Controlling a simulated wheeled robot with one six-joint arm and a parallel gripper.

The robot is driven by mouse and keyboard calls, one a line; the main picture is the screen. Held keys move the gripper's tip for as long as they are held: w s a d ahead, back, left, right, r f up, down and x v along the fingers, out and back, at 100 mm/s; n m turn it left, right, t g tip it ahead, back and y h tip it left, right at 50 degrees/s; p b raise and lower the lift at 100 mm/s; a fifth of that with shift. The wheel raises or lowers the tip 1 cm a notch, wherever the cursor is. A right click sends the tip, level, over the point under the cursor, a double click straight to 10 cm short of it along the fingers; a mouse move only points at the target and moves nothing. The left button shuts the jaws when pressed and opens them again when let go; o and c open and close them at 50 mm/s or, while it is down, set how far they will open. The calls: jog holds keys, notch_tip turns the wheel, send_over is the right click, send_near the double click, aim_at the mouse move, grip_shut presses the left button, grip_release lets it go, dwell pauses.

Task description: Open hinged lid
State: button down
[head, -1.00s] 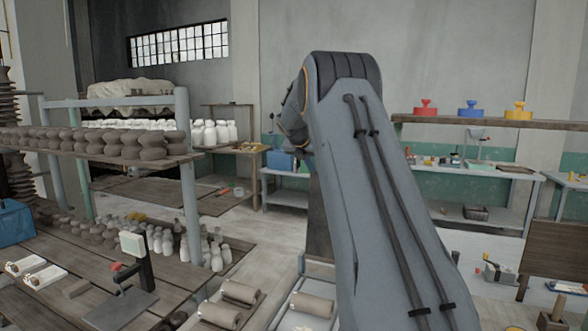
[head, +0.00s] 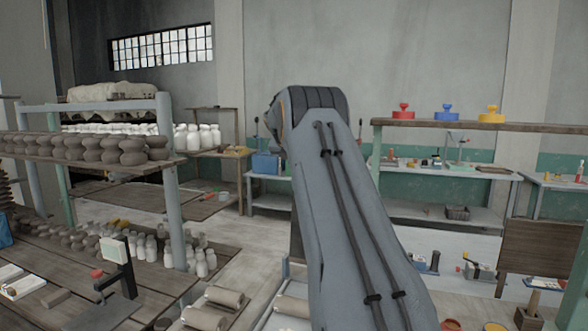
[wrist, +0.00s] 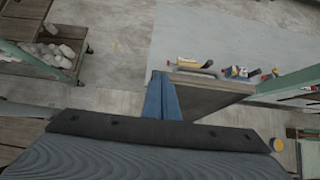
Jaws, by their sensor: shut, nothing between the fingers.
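My gripper (wrist: 161,82) shows in the wrist view as two blue fingers shut together and empty, pointing away over a dark board (wrist: 210,98). I cannot tell whether the fingers touch the board. In the head view my arm's link hides the gripper. No hinged lid can be made out clearly in either view. A blue box (head: 265,164) stands on the far bench, but I cannot tell whether it has a lid. Part of another blue object (head: 5,230) shows at the left edge.
A shelf (head: 120,168) of clay pots stands at the left. Red, blue and yellow knobbed pieces sit on a raised shelf (head: 480,126) at the right. A brown board (head: 540,248) stands at the right. Open floor (head: 255,236) lies left of my arm.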

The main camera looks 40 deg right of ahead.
jog(key=shift+d+r, duration=0.15)
jog(key=shift+r, duration=0.05)
jog(key=b+v, duration=0.3)
jog(key=v, duration=0.4)
jog(key=shift+a+r, duration=0.2)
jog(key=shift+a, duration=0.15)
jog(key=s+a+f+m+y+b, duration=0.1)
jog(key=s+a+f+m+b, duration=0.2)
jog(key=a+f, duration=0.45)
jog(key=s+a+f+m+g+y, duration=0.1)
jog(key=s+a+f+m+y, duration=0.1)
jog(key=s+a+f+m, duration=0.45)
jog(key=s+a+f+m+y+b, duration=0.1)
jog(key=a+f+m+b, duration=0.1)
jog(key=a+f, duration=0.75)
jog(key=s+a+f+m+y+b, duration=0.1)
jog(key=s+a+f+m, duration=0.3)
jog(key=s, duration=0.5)
jog(key=s+a+f+m+g+y+b, duration=0.1)
jog(key=s+a+f+m, duration=0.4)
jog(key=s+a, duration=0.3)
jog(key=s+a+f+m+g+b, duration=0.1)
jog(key=s+a+f+m, duration=0.3)
jog(key=s, duration=0.5)
notch_tip(320, 180, down, 3)
jog(key=shift+s+a+r+y, duration=0.15)
jog(key=shift+s+a+y, duration=0.25)
jog(key=shift+a, duration=0.65)
jog(key=shift+d, duration=0.1)
